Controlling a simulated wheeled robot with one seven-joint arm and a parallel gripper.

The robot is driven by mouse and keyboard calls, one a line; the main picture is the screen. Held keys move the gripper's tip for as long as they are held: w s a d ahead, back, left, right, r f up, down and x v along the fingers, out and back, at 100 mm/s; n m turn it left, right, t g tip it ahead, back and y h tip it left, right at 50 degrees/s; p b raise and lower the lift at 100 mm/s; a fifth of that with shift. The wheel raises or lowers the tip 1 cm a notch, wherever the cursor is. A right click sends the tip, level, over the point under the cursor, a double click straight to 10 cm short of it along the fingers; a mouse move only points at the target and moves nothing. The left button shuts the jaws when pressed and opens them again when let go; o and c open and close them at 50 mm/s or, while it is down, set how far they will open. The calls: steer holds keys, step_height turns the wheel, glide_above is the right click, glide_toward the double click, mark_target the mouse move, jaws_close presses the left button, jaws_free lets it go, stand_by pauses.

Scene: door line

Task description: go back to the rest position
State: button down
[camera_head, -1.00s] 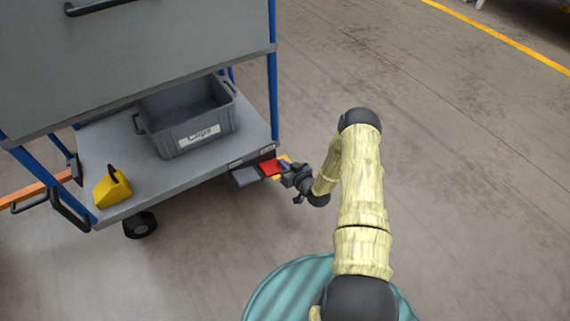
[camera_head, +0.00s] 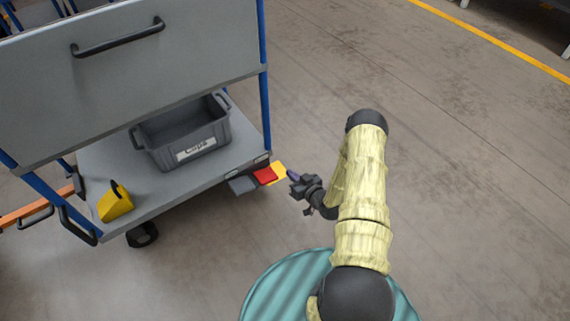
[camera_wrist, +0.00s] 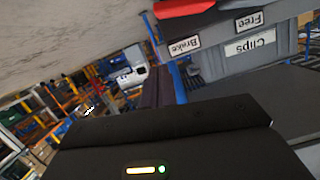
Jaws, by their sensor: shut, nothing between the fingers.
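My gripper (camera_head: 293,177) is dark and shut, with nothing between its fingers. In the head view it is just right of the trolley's corner, a small gap away from the yellow pedal (camera_head: 279,171). A red pedal (camera_head: 265,176) and a grey pedal (camera_head: 242,184) stick out beside it from the lower shelf's edge. In the wrist view the scene is upside down, and the red pedal (camera_wrist: 187,8) shows at the top beside the labels "Brake" (camera_wrist: 184,45) and "Free" (camera_wrist: 249,22).
The trolley (camera_head: 170,65) has blue posts and a grey panel with a black handle. On its lower shelf (camera_head: 165,192) stand a grey bin (camera_head: 190,145) labelled "Clips" and a yellow block-like thing (camera_head: 115,203). The floor (camera_head: 470,170) to the right is clear.

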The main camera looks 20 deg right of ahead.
steer(key=shift+v, duration=1.1)
